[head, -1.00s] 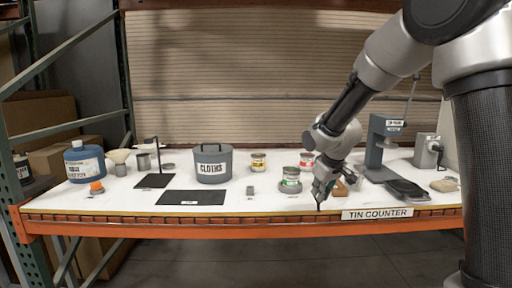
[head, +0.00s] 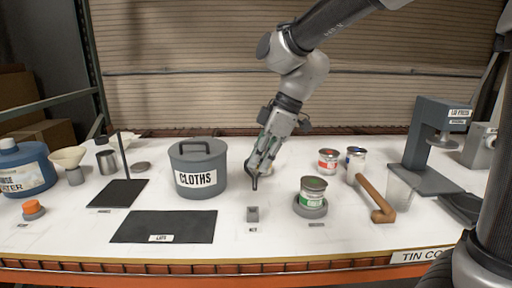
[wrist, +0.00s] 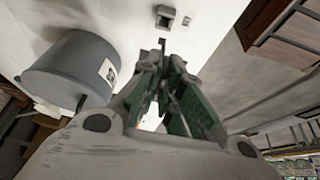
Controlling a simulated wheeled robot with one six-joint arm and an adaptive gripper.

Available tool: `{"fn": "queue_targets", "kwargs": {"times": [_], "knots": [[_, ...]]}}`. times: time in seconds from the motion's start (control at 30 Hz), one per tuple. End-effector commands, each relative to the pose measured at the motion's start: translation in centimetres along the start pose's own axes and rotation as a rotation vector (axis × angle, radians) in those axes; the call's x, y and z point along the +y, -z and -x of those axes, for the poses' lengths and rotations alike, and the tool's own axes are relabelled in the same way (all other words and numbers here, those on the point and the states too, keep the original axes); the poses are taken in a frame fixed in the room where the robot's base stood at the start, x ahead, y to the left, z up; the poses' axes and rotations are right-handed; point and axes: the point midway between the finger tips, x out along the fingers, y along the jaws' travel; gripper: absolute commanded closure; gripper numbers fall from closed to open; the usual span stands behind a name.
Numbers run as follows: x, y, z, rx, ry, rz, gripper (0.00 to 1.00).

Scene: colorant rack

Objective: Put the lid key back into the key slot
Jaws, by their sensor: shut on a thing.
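My gripper (head: 259,168) is shut on the lid key (head: 254,184), a thin dark piece whose end sticks out below the fingertips. In the wrist view the key's dark tip (wrist: 162,44) shows just past the fingertips; the rest is hidden between the fingers. The key slot (head: 253,213) is a small grey block with a dark opening and a label in front of it. The key's tip appears above and behind the slot in the head view, apart from it. The slot also shows in the wrist view (wrist: 165,13), ahead of the fingers.
The grey cloths bin (head: 198,170) stands left of my gripper. A green-labelled tin (head: 312,195) sits on a grey round base to the right. A brown-handled mallet (head: 374,198) lies further right. A dark mat (head: 165,226) lies left of the slot. The counter around the slot is clear.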

Motion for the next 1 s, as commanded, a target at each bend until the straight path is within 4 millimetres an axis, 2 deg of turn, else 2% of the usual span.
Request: {"fn": "queue_targets", "kwargs": {"times": [0.13,0.53,1.0], "knots": [[-0.7,0.7,0.1,0.001,0.018,0.032,1.0],[-0.7,0.5,0.0,0.002,0.022,0.031,1.0],[-0.7,-1.1,-3.8,0.002,0.021,0.03,1.0]]}}
